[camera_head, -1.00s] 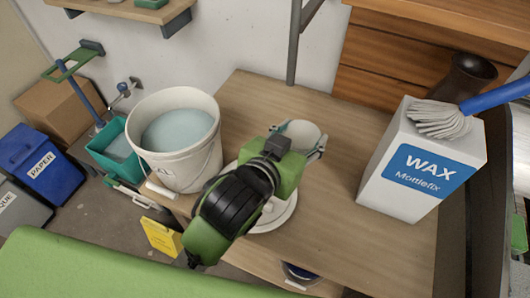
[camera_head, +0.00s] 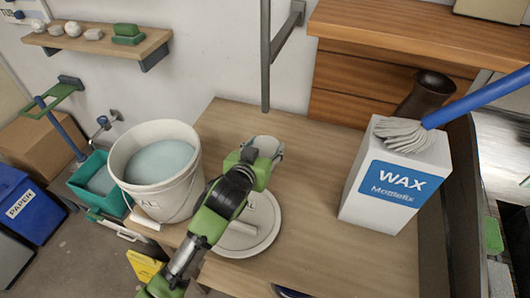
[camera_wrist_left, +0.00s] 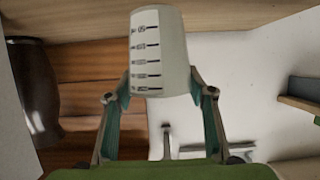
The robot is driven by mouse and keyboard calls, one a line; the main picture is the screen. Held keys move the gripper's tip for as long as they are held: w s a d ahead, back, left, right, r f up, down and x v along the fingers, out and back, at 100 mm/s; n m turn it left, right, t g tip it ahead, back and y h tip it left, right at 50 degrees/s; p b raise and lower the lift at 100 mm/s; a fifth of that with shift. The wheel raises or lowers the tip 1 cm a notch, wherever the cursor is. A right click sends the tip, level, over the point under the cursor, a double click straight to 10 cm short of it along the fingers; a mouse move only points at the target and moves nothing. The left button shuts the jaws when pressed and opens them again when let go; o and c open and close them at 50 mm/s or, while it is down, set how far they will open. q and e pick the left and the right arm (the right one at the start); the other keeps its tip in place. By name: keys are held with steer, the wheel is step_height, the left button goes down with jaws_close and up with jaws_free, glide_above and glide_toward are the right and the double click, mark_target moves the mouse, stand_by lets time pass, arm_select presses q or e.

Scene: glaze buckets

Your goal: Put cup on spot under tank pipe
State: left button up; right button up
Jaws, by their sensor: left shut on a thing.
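The cup (camera_head: 262,143) is whitish, with dark measuring marks that show in the left wrist view (camera_wrist_left: 155,48). My left gripper (camera_head: 264,155) is shut on the cup, its two fingers on either side of it. It holds the cup over the wooden table, beyond the round white lid (camera_head: 268,243); the arm and gripper partly hide both. In the left wrist view the cup's open or closed end cannot be told clearly. I cannot identify a tank pipe or a marked spot for the cup. My right gripper is not in view.
A white bucket (camera_head: 180,203) of pale blue liquid stands left of my arm. A white WAX box (camera_head: 360,205) with a blue-handled brush (camera_head: 475,100) on top stands right. A dark vase (camera_head: 425,95) is behind it. The table (camera_head: 315,165) is clear between gripper and box.

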mark_target(268, 152)
arm_select(q)
steer(key=shift+w+f, duration=0.25)
step_height(268, 152, down, 3)
steer(key=shift+w+p, duration=0.15)
steer(key=shift+p, duration=0.45)
steer(key=shift+f, duration=0.3)
steer(key=shift+f, duration=0.15)
steer(key=o, duration=0.9)
steer(key=shift+o, duration=0.2)
